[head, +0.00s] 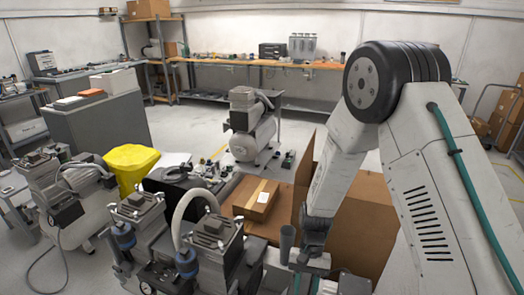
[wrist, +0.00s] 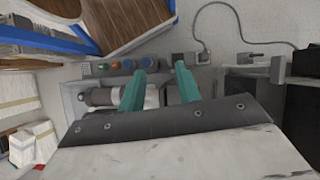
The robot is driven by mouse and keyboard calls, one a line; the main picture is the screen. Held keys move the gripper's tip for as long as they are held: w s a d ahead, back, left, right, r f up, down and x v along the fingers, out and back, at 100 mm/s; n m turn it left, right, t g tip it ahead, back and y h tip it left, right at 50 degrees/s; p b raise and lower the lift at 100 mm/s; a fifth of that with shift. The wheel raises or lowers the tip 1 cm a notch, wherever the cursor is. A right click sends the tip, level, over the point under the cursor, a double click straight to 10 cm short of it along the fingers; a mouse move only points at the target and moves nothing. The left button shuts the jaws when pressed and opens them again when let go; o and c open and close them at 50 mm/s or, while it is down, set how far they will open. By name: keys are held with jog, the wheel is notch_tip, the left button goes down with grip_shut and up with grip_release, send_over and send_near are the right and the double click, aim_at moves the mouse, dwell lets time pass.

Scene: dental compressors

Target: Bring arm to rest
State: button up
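My arm (head: 350,150) fills the right of the head view. It is bent at a high black joint, and its forearm slants down to the wrist, in front of an open brown cardboard box (head: 375,230). In the wrist view my gripper (wrist: 165,75) shows two teal fingers standing apart, with nothing clearly held between them. Behind the fingers is a pale cylindrical part (wrist: 105,97) beside a panel with blue and red knobs (wrist: 125,64). I cannot tell how far away it is. The fingertips are not clear in the head view.
Compressors (head: 190,240) crowd the near left and centre. A white-tank compressor (head: 250,140) stands farther back. A small carton (head: 256,200) lies near the open box. Clear floor (head: 205,125) lies behind. A cable (wrist: 230,50) runs across the wrist view.

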jog(key=s+d+r+n+t, duration=0.1)
jog(key=s+d+r+n, duration=0.15)
jog(key=r, duration=0.85)
jog(key=s+d+r+n, duration=0.1)
jog(key=s+d+r, duration=0.3)
jog(key=r, duration=0.7)
jog(key=s+d+r+t, duration=0.3)
jog(key=s+r, duration=0.3)
jog(key=r, duration=0.1)
jog(key=s+d+r+t+h, duration=0.1)
jog(key=s+d+r+t, duration=0.2)
jog(key=s+r, duration=0.3)
jog(key=shift+d+r, duration=0.4)
jog(key=shift+r, duration=0.6)
jog(key=shift+s+m, duration=0.1)
jog(key=shift+m, duration=0.15)
